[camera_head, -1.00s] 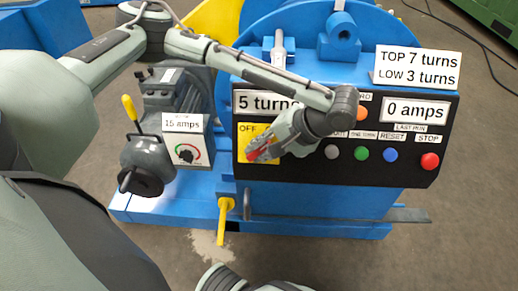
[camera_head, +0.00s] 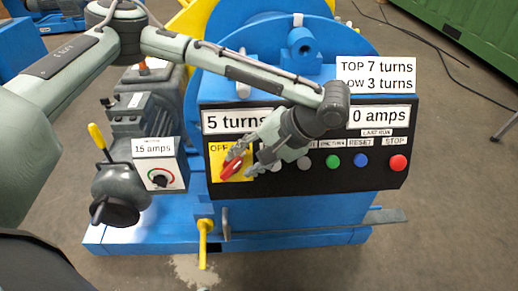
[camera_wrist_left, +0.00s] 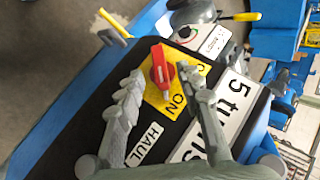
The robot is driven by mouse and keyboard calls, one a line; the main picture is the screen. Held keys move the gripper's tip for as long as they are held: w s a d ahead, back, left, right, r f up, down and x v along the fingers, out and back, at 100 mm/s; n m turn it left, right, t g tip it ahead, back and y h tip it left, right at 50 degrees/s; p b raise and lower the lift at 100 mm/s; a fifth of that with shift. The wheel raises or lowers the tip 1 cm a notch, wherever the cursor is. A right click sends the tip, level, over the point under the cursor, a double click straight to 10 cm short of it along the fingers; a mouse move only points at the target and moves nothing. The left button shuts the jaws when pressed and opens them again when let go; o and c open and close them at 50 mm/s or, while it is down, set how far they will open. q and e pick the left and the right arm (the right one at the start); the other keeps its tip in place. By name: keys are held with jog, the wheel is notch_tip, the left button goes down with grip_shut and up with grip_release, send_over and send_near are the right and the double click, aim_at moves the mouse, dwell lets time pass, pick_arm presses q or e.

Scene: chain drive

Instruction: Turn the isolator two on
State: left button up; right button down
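The isolator is a red rotary handle (camera_head: 231,168) on a yellow plate (camera_head: 216,173) at the left end of the black control panel. Its plate reads OFF in the head view; ON shows in the wrist view, where the red handle (camera_wrist_left: 159,66) lies between my fingertips. No number two is readable on it. My left gripper (camera_head: 241,167) is open at the handle, one finger on each side. Gaps seem to remain, though contact is hard to judge. The head view shows the handle tilted, with the fingers partly covering the plate. My right gripper is not in view.
Several push buttons line the panel, including a green one (camera_head: 333,161) and a red stop button (camera_head: 398,163). A yellow-handled lever (camera_head: 97,136) and a 15 amps dial box (camera_head: 161,178) stand left. A yellow lever (camera_head: 204,243) hangs below the panel.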

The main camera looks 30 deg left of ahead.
pick_arm(q)
jog(key=v, duration=0.6)
jog(key=shift+d+r, duration=0.15)
jog(key=shift+r, duration=0.15)
